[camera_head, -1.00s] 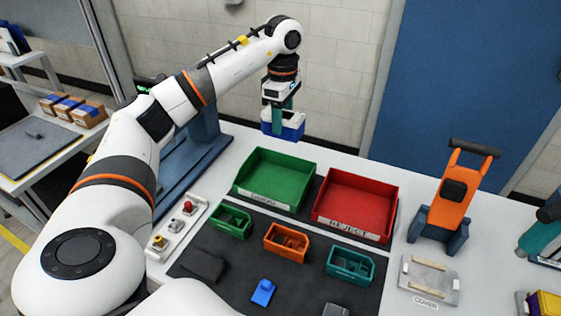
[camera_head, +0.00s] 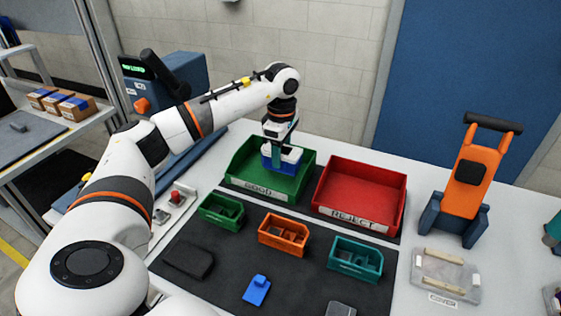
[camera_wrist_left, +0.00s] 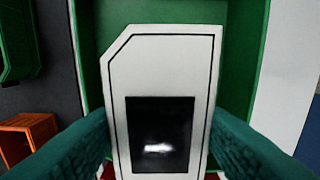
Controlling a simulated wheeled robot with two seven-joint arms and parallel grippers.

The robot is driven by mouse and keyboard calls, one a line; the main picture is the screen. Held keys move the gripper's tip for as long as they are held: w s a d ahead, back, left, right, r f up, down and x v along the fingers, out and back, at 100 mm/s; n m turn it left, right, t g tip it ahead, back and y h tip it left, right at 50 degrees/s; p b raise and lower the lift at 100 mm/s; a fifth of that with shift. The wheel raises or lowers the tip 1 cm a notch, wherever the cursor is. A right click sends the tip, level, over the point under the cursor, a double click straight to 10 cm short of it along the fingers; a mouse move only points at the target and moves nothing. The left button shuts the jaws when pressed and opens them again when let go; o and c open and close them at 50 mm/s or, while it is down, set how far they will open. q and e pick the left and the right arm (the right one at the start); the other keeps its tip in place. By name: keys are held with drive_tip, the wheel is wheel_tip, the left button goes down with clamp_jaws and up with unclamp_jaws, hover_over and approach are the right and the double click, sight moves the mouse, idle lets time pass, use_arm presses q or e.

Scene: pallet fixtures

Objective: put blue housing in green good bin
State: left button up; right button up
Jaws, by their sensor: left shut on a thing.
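The blue housing (camera_head: 281,160), with a white top, is held by my left gripper (camera_head: 282,146) over the green GOOD bin (camera_head: 264,193). In the left wrist view the housing shows its white face with a dark window (camera_wrist_left: 160,70), between the two teal fingers (camera_wrist_left: 165,150). Green bin walls (camera_wrist_left: 238,60) surround it in that view. The housing overlaps the bin's inside in the head view; whether it touches the floor I cannot tell. My right gripper is not clearly in view.
The red REJECT bin (camera_head: 361,194) stands right beside the green one. Small green (camera_head: 221,211), orange (camera_head: 284,235) and teal (camera_head: 354,259) bins sit in front on the dark mat. A blue part (camera_head: 256,290) lies nearer. An orange fixture (camera_head: 468,180) stands at the right.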

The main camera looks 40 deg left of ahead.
sight(282, 162)
use_arm(q)
wheel_tip(282, 162, down, 4)
drive_tip(key=shift+r+p, duration=0.1)
drive_tip(key=shift+p, duration=0.2)
drive_tip(key=shift+f, duration=0.2)
drive_tip(key=o, duration=1)
drive_tip(key=shift+o, duration=0.2)
drive_tip(key=shift+r, duration=0.15)
